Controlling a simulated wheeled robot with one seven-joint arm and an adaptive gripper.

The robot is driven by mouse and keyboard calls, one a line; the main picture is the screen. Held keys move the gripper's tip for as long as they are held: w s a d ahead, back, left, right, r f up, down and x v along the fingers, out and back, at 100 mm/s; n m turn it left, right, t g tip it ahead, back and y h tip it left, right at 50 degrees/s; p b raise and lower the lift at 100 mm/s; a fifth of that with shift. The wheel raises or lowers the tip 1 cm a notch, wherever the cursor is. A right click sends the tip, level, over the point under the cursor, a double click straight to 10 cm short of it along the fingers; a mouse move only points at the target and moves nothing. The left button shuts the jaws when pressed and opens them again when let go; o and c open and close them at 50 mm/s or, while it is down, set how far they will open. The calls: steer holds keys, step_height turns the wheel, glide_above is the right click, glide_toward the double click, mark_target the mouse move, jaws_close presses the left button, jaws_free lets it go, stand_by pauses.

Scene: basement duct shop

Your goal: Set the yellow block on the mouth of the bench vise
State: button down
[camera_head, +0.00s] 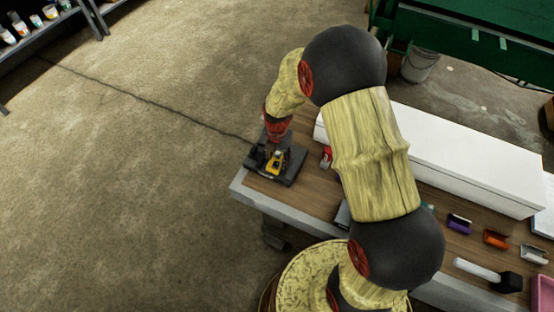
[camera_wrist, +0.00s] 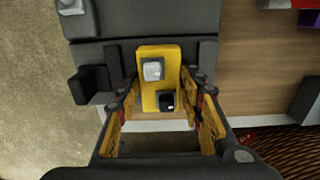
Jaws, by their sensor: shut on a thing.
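The yellow block (camera_wrist: 151,97) stands between the fingers of my gripper (camera_wrist: 160,90), which is shut on it. It has a pale square patch and a dark square patch on the side facing the wrist camera. The dark grey bench vise (camera_wrist: 90,50) lies just beyond and around the block. In the head view the yellow block (camera_head: 274,167) and my gripper (camera_head: 272,153) are over the vise (camera_head: 293,168) at the bench's left end. I cannot tell whether the block touches the vise; my fingers and the block hide part of its mouth.
The wooden bench (camera_head: 310,196) has a long white box (camera_head: 450,160) along its back. A red can (camera_head: 326,157) stands close right of the vise. Open floor is left of the bench.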

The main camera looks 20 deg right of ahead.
steer(key=shift+f, duration=0.1)
steer(key=c, duration=1.5)
jaws_free()
steer(key=shift+o, duration=0.2)
step_height(320, 180, up, 12)
steer(key=p, duration=0.2)
step_height(320, 180, up, 16)
steer(key=m+t, duration=0.2)
steer(key=m, duration=0.9)
glide_above(277, 160)
steer(key=s, duration=0.7)
steer(key=s+r+m+t, duration=0.1)
steer(key=s+r+m, duration=0.3)
steer(key=s+m, duration=0.3)
steer(key=s+r+m+t, duration=0.2)
steer(key=s+r+m, duration=0.3)
steer(key=s+m, duration=0.3)
steer(key=shift+s+m+t, duration=0.3)
steer(key=shift+m, duration=0.2)
steer(key=shift+r, duration=0.1)
